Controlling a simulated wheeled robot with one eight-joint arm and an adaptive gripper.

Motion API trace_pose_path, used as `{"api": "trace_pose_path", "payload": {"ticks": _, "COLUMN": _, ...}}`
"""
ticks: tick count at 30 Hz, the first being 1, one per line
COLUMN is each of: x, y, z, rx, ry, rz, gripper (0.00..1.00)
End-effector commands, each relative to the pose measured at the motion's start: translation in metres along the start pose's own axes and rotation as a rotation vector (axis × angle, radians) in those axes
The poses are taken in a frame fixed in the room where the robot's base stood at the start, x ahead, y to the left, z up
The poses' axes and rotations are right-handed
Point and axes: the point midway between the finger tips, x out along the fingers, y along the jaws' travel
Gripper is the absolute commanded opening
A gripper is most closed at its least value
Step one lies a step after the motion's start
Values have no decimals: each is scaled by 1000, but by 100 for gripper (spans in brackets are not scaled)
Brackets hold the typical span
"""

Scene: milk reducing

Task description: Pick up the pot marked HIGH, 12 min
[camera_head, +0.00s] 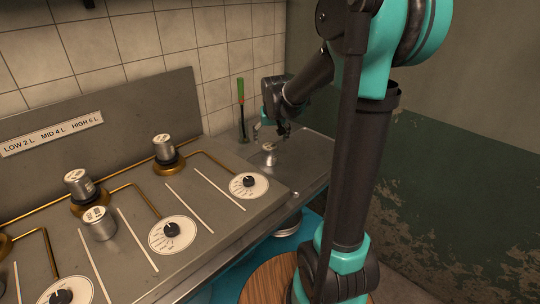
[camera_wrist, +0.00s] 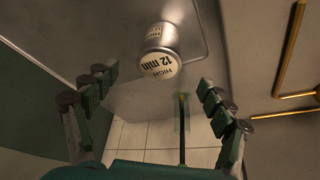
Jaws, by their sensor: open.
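The pot marked HIGH, 12 min (camera_wrist: 162,48) is a small metal can with a pale lid label, readable in the wrist view. It lies ahead of my gripper (camera_wrist: 156,82), between the lines of the two fingers and apart from them. In the head view a small metal pot (camera_head: 268,158) stands on the right end of the metal counter, just below my gripper (camera_head: 271,130); its label is too small to read there. My gripper is open and empty, with its fingers spread wide.
Other pots stand on the right burner (camera_head: 170,167), on the middle burner (camera_head: 75,207), and on the stovetop (camera_head: 100,229) in front of it. A green-handled tool (camera_head: 240,92) stands upright behind my gripper by the tiled wall (camera_head: 180,40). Dials (camera_head: 248,186) line the front.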

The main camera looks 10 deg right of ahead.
Motion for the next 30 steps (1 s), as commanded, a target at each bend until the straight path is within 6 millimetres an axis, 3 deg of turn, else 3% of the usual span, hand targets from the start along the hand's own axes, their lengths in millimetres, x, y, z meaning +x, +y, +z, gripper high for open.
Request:
{"api": "trace_pose_path", "payload": {"ticks": 9, "x": 50, "y": 0, "z": -1, "rx": 0, "ry": 0, "rz": 0, "gripper": 82}}
{"api": "trace_pose_path", "payload": {"ticks": 19, "x": 68, "y": 0, "z": -1, "rx": 0, "ry": 0, "rz": 0, "gripper": 82}}
{"api": "trace_pose_path", "payload": {"ticks": 30, "x": 109, "y": 0, "z": -7, "rx": 1, "ry": 0, "rz": 0, "gripper": 82}}
